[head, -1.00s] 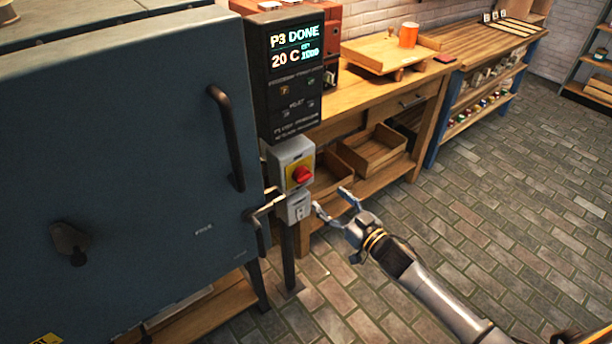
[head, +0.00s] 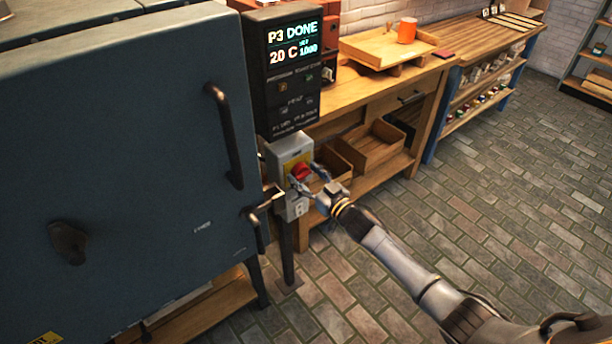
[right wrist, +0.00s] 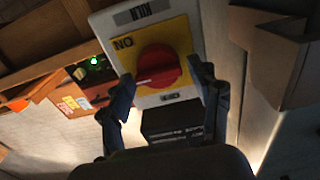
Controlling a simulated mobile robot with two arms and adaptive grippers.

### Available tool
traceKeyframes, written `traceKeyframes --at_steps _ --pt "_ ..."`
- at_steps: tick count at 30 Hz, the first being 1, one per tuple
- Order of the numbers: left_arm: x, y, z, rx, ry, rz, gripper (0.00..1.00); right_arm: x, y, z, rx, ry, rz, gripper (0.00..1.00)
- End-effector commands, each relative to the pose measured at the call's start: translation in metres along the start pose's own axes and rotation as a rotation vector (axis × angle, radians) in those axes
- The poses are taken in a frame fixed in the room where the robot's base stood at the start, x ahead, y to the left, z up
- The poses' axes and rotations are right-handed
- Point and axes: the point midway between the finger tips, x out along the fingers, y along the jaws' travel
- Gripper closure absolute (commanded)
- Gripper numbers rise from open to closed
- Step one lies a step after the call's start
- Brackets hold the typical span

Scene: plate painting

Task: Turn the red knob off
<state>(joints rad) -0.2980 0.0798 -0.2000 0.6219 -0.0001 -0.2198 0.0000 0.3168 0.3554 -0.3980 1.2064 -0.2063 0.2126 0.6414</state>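The red knob (head: 300,171) sits on a yellow plate on a grey switch box (head: 291,150), below the dark control panel. In the right wrist view the round red knob (right wrist: 158,66) shows large, with a short white mark at its lower left and lettering on the yellow plate (right wrist: 125,55). My right gripper (head: 306,175) is at the knob, its fingers spread. In the right wrist view, the right gripper (right wrist: 163,76) has one finger on each side of the knob, with visible gaps; depth contact is hard to tell. My left gripper is not in view.
The big blue-grey kiln (head: 120,170), with a closed door and handle (head: 224,135), stands just left. The control panel (head: 285,75) reads "P3 DONE" and "20 C". A wooden bench (head: 375,90) with trays stands behind. Brick floor (head: 460,220) at the right is open.

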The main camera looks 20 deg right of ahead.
Motion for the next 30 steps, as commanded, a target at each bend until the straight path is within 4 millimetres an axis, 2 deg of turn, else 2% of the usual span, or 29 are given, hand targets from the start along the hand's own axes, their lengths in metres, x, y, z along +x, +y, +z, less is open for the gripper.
traceKeyframes --at_steps 1,5,6,17,23,30 --pt "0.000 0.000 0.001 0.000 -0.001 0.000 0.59 0.000 0.000 0.000 0.000 0.000 0.000 0.54" --pt "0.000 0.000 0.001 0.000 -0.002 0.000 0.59 0.000 0.000 0.000 0.000 0.000 0.000 0.80" --pt "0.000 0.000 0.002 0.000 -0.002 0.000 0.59 0.000 0.000 0.000 0.000 0.000 0.000 0.84" --pt "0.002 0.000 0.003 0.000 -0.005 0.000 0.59 0.000 0.000 0.001 -0.054 0.000 0.000 0.84" --pt "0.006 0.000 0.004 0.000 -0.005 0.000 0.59 0.000 -0.001 0.002 -0.176 0.001 0.000 0.84" --pt "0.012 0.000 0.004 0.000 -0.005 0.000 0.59 -0.001 -0.002 0.003 -0.394 -0.001 0.001 0.84"
